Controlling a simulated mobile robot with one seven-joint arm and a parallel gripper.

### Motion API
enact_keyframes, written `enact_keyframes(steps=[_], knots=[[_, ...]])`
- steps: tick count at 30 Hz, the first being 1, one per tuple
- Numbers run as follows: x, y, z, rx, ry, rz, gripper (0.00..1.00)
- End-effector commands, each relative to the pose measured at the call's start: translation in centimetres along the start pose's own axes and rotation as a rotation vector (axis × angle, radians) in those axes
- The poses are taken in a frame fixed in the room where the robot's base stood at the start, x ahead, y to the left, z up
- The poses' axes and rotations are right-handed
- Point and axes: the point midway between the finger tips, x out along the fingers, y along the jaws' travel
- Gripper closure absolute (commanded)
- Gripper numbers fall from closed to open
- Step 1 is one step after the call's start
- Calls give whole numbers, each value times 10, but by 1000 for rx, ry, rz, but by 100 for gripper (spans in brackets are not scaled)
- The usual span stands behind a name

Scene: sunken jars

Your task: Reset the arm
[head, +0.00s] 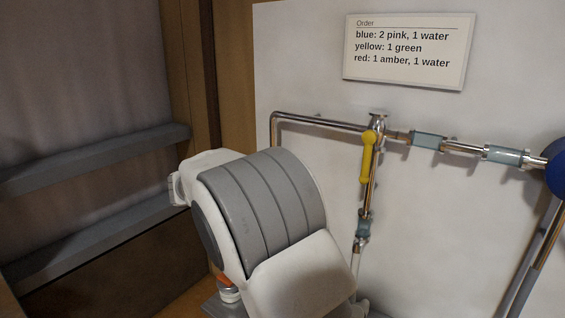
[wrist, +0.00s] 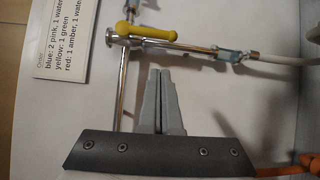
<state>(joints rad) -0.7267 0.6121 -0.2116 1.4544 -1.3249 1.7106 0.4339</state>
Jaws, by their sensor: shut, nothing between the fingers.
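My gripper (wrist: 158,100) shows in the wrist view with its two grey fingers together and nothing between them. The fingers point toward the white wall panel and the pipes, and touch nothing that I can make out. In the head view my arm's white and grey links fill the lower middle, and the gripper itself is hidden or out of frame.
Metal pipes (head: 320,122) run along the white panel (head: 300,60). A yellow valve handle (head: 367,155) hangs down beside a vertical pipe. An order sign (head: 408,50) is above. A blue round part (head: 556,172) is at the right edge. Grey ledges (head: 90,160) line the left wall.

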Motion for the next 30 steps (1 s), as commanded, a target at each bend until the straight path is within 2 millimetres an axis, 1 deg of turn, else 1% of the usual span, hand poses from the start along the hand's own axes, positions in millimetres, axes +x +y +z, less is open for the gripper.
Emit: enact_keyframes(steps=[1, 2, 3, 5, 6, 8, 9, 13, 17, 18, 20, 24, 30], knots=[[14, 2, 11, -4, -17, -49, 100], [21, 2, 17, -8, -23, -84, 100], [32, 0, 28, -14, -34, -138, 100], [47, -4, 46, -22, -48, -227, 100], [56, -7, 59, -24, -56, -290, 100], [67, -12, 78, -24, -64, -381, 100], [72, -15, 91, -21, -66, -440, 100], [83, -28, 133, 3, -69, -625, 100], [83, -40, 172, 52, -54, -799, 100], [82, -44, 183, 71, -48, -849, 100], [78, -50, 200, 103, -36, -922, 100], [64, -62, 234, 194, 1, -1074, 100], [37, -78, 274, 360, 69, -1252, 100]])
